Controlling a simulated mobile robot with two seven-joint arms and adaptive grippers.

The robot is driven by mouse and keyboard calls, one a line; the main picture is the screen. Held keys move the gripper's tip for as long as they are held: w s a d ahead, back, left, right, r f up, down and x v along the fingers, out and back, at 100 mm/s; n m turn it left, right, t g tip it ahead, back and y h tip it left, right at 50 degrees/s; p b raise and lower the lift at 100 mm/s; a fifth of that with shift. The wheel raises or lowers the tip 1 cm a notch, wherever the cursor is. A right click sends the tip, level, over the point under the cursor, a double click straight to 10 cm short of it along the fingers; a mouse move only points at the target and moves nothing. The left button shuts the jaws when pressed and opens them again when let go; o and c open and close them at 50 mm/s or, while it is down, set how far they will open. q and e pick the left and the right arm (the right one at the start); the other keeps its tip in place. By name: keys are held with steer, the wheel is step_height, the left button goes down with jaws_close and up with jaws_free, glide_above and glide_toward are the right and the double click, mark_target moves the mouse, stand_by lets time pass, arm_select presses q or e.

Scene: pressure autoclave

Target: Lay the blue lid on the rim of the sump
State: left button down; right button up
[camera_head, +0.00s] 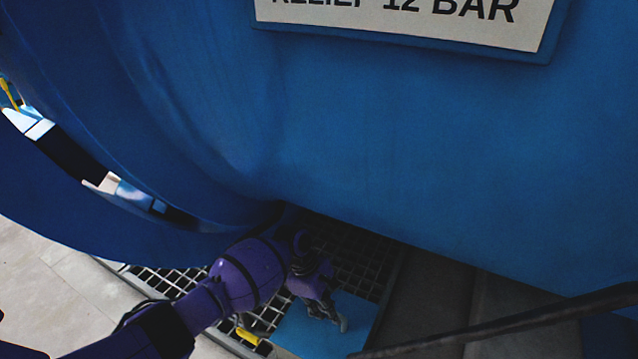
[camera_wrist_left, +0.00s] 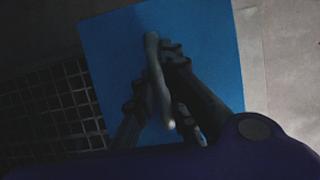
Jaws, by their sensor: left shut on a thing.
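The blue lid (camera_head: 300,327) is a flat light-blue plate at the bottom middle of the head view, below the big vessel. It fills the middle of the left wrist view (camera_wrist_left: 212,50), with a pale bar handle (camera_wrist_left: 158,95) on top. My left gripper (camera_head: 328,308) is shut on that handle, its fingers on either side of the bar (camera_wrist_left: 156,75). The lid overlaps a framed metal grating (camera_head: 350,252) in the picture. I cannot tell whether it touches anything beneath. No open sump rim can be made out. My right gripper is not in view.
A huge blue vessel (camera_head: 400,150) with a white sign (camera_head: 420,22) hangs close above my left arm. A yellow piece (camera_head: 248,336) lies beside the lid. A dark bar (camera_head: 520,322) crosses the lower right. Pale floor (camera_head: 50,250) is clear at left.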

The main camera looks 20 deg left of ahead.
arm_select(q)
steer(key=shift+w+f, duration=0.25)
steer(key=shift+f, duration=0.2)
steer(key=c, duration=1.7)
jaws_free()
steer(key=shift+c, duration=0.2)
steer(key=shift+o, duration=0.3)
steer(key=shift+s+f, duration=0.1)
steer(key=shift+s, duration=0.1)
steer(key=shift+w+a+r, duration=0.1)
steer(key=shift+a+r, duration=0.05)
steer(key=shift+r, duration=0.2)
steer(key=v, duration=0.7)
